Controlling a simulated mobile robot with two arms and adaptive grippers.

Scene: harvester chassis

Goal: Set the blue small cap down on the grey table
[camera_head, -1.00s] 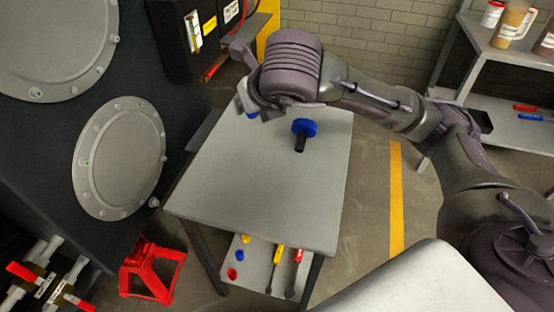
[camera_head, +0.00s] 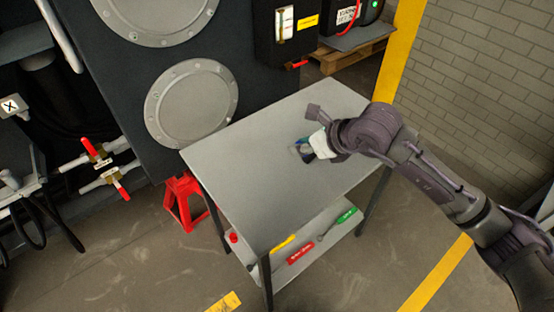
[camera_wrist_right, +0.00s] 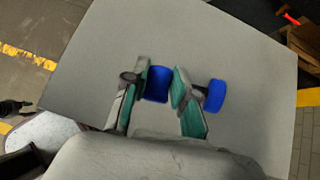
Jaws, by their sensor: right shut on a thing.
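The blue small cap (camera_wrist_right: 157,85) is between the fingers of my right gripper (camera_wrist_right: 161,80) in the right wrist view. That gripper is shut on it. In the head view my right gripper (camera_head: 305,149) is low over the grey table (camera_head: 245,160), towards its far right part; the cap is mostly hidden there. I cannot tell whether the cap touches the tabletop. The bare grey table (camera_wrist_right: 190,32) spreads beneath the fingers in the wrist view. My left gripper is not in view.
A second blue piece (camera_wrist_right: 215,96) with a dark stem is on the table close beside the right finger. The table's left and front parts are clear. A lower shelf holds a green-handled tool (camera_head: 337,222) and others. A red stand (camera_head: 185,200) is left of the table.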

